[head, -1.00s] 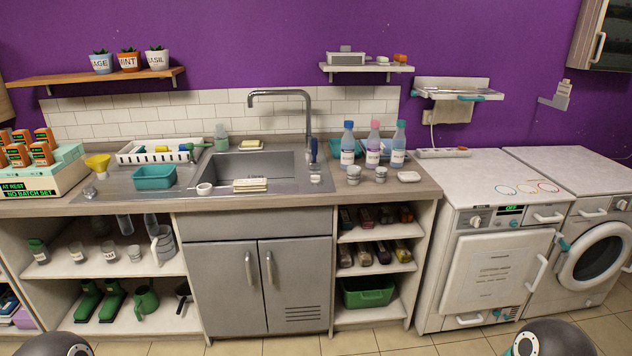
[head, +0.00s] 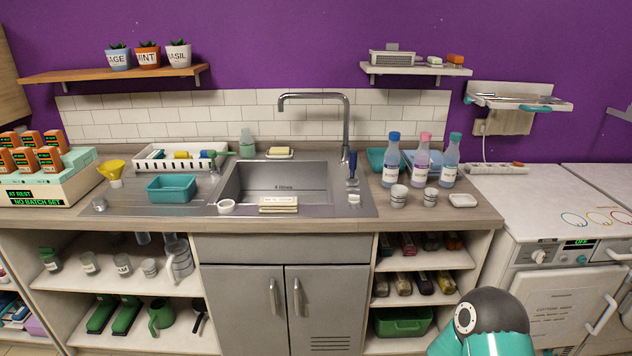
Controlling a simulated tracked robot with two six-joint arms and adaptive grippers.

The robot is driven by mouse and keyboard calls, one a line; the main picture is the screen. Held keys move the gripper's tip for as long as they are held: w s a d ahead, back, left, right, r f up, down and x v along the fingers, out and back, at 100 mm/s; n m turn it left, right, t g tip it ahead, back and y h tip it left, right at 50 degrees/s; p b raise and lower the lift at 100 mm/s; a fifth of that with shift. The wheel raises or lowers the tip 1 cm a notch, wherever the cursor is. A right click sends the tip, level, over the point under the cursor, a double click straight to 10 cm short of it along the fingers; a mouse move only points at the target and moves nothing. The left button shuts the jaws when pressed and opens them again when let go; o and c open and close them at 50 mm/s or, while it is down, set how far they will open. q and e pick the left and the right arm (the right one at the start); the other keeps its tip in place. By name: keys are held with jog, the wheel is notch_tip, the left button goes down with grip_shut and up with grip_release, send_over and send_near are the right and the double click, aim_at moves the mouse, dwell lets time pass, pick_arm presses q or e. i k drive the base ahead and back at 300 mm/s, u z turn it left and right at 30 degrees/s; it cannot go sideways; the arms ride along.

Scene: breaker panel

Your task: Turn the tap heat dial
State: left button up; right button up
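The chrome tap (head: 346,125) stands at the back right of the steel sink (head: 275,180), its spout reaching left over the basin. A dark blue lever-like part (head: 352,166) is upright at the tap's base. A small pale knob-like part (head: 354,198) sits on the sink's right rim, in front of the tap. I cannot tell which of these is the heat dial, and any markings are too small to read. Neither gripper shows in the head view; only a rounded dark and teal part of my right arm is in view at the lower right.
Bottles (head: 422,158) and small cups (head: 398,197) stand close to the right of the tap. A teal tub (head: 171,188) and white rack (head: 180,157) are left of the sink. A folded cloth (head: 279,204) and white ring (head: 226,206) lie on the front rim.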

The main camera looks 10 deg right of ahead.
aim_at(354, 199)
jog(key=z, duration=0.05)
jog(key=i, duration=0.95)
jog(key=z, duration=0.45)
